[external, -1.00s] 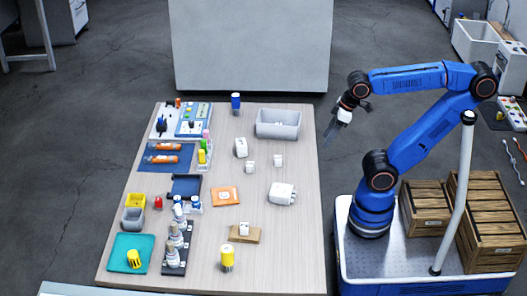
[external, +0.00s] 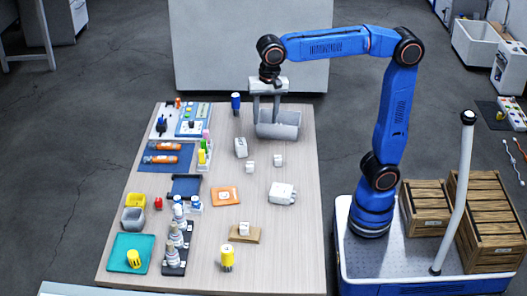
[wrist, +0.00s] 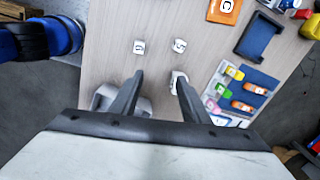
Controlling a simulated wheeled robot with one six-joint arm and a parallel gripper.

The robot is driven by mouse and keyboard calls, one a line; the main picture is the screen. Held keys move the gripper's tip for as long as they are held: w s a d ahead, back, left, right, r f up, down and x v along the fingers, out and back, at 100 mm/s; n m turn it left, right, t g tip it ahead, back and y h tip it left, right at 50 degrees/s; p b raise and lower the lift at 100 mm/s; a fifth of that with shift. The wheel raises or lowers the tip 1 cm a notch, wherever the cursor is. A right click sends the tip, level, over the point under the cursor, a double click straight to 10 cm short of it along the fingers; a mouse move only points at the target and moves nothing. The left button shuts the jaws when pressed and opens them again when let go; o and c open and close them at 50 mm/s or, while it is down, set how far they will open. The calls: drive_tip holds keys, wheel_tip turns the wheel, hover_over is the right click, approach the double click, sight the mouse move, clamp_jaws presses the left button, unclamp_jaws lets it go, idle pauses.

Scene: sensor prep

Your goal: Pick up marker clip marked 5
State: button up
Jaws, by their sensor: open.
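One (external: 250,166) shows at the right in the wrist view (wrist: 179,45), with a dark mark that looks like a 5, though too small to be sure. The other (external: 278,160) is at the left in the wrist view (wrist: 139,46); its mark is unclear. My gripper (external: 266,116) is open and empty, pointing down over the grey bin (external: 290,130) at the table's far end. In the wrist view its fingers (wrist: 157,80) are apart, and both clips lie beyond them, not touched.
An orange packet (external: 226,196) and a white plug-like piece (external: 282,193) lie nearer the camera. Marker rack and blue mat (external: 150,167) are left. Table between is clear.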

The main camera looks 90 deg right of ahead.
sight(250, 164)
drive_tip(key=w+a+r+m, duration=0.1)
drive_tip(key=w+a+m, duration=0.3)
drive_tip(key=w+a, duration=0.1)
drive_tip(key=shift+g, duration=0.4)
wheel_tip(250, 164, down, 17)
drive_tip(key=shift+w+f, duration=0.1)
drive_tip(key=shift+c, duration=0.7)
clamp_jaws()
